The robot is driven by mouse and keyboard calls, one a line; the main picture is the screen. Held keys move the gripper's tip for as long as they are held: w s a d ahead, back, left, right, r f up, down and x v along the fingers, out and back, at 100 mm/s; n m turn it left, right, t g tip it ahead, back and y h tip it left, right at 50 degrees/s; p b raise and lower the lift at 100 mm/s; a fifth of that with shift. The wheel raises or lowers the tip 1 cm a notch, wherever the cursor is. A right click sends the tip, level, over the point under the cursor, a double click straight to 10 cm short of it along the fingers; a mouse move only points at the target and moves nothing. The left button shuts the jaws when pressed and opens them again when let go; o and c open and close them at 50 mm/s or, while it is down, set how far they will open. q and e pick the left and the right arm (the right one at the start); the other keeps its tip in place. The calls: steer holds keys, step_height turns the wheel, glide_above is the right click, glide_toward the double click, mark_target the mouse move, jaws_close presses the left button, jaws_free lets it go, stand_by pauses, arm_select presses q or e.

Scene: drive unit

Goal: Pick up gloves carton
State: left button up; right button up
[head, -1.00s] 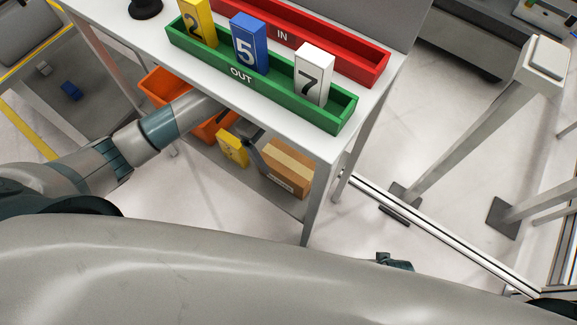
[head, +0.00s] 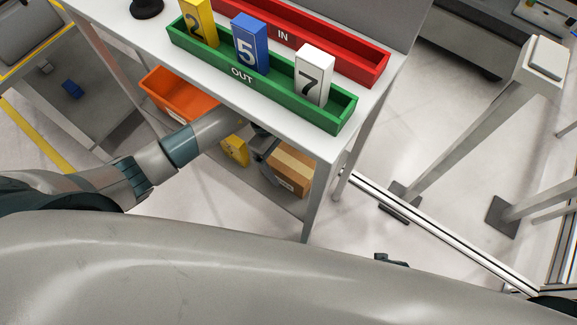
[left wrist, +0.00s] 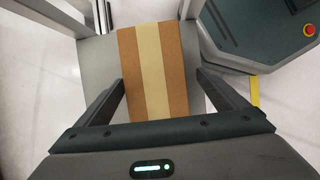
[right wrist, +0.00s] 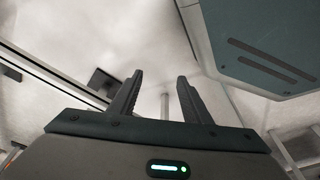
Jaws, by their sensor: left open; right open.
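The gloves carton is a brown cardboard box with a paler tape strip (head: 291,170). It lies on the lower shelf (head: 276,196) under the white table. My left gripper (head: 266,148) reaches under the tabletop and is at the carton's left side in the head view, partly hidden by my arm and the table. In the left wrist view the carton (left wrist: 130,62) shows between the two open fingers (left wrist: 160,80), with one finger on each side; I cannot tell if they touch it. My right gripper (right wrist: 160,76) is open and empty over the pale floor.
A yellow box (head: 236,150) and an orange bin (head: 178,97) share the lower shelf, left of the carton. A table leg (head: 318,200) stands just right of it. The tabletop holds a green OUT tray (head: 275,88) with numbered blocks and a red IN tray (head: 345,58).

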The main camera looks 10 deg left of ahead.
arm_select(q)
steer(key=shift+d+f, duration=0.25)
steer(key=shift+f, duration=0.2)
steer(key=x, duration=0.3)
steer(key=shift+w+d+f, duration=0.2)
steer(key=shift+f, duration=0.35)
arm_select(e)
steer(key=shift+w+d+f, duration=0.1)
steer(key=shift+w+f, duration=0.05)
steer(key=shift+f, duration=0.45)
arm_select(q)
steer(key=shift+c, duration=0.7)
arm_select(e)
steer(key=shift+s, duration=0.2)
arm_select(q)
steer(key=c, duration=1.3)
arm_select(e)
steer(key=shift+s+f, duration=0.1)
steer(key=shift+s, duration=0.35)
arm_select(q)
steer(key=shift+r, duration=0.1)
